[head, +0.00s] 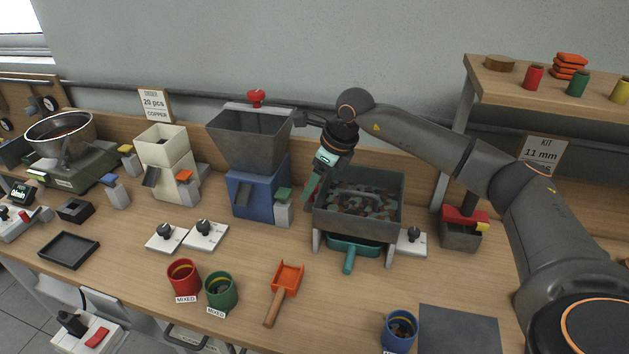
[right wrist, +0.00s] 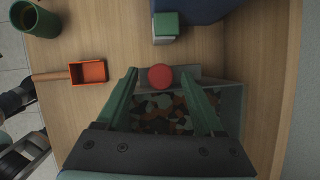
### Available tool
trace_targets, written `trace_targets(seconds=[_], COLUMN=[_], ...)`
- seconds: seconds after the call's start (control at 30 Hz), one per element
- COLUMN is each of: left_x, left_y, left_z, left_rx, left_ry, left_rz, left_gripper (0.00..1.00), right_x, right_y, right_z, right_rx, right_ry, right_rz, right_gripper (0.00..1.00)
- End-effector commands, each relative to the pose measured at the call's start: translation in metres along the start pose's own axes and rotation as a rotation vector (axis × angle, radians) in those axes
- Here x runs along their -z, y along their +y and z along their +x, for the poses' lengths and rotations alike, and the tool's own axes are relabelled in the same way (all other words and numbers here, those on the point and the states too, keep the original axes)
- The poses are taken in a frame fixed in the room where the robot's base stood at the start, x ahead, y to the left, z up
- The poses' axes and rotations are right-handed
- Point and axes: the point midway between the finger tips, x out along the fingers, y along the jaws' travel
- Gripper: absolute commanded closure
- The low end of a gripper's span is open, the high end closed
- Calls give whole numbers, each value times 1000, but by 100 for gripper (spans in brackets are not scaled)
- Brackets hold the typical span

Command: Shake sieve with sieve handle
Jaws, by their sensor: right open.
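The sieve (head: 390,224) is a grey open-topped box on legs, filled with mixed copper, green and dark pieces. Its contents and grey wall also show in the right wrist view (right wrist: 233,108). A round red knob (right wrist: 161,77), which looks like the sieve handle, is at the sieve's edge in the right wrist view. My right gripper (head: 311,192) is open and points down at the sieve's left side. In the wrist view its two green fingers stand on either side of the knob, with gaps; contact cannot be told. The gripper mostly hides the knob in the head view. My left gripper is not seen.
A teal tray with a handle (head: 349,262) sits under the sieve. A blue-based hopper (head: 247,140) stands close on the left. An orange scoop (head: 287,279), red cup (head: 184,278), green cup (head: 221,291) and blue cup (head: 400,331) are in front. A shelf (head: 480,84) is at right.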

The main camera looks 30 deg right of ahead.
Motion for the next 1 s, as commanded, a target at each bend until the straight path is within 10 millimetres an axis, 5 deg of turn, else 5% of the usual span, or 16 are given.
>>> trace_targets(seconds=[0.13, 0.73, 1.0], left_x=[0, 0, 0], left_y=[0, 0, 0], left_z=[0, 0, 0], left_rx=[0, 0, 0], left_ry=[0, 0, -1], left_rz=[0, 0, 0], left_gripper=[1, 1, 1], right_x=[0, 0, 0], right_y=[0, 0, 0], right_z=[0, 0, -1], right_rx=[0, 0, 0], right_ry=[0, 0, 0], right_rz=[0, 0, 0], right_gripper=[31, 98, 100])
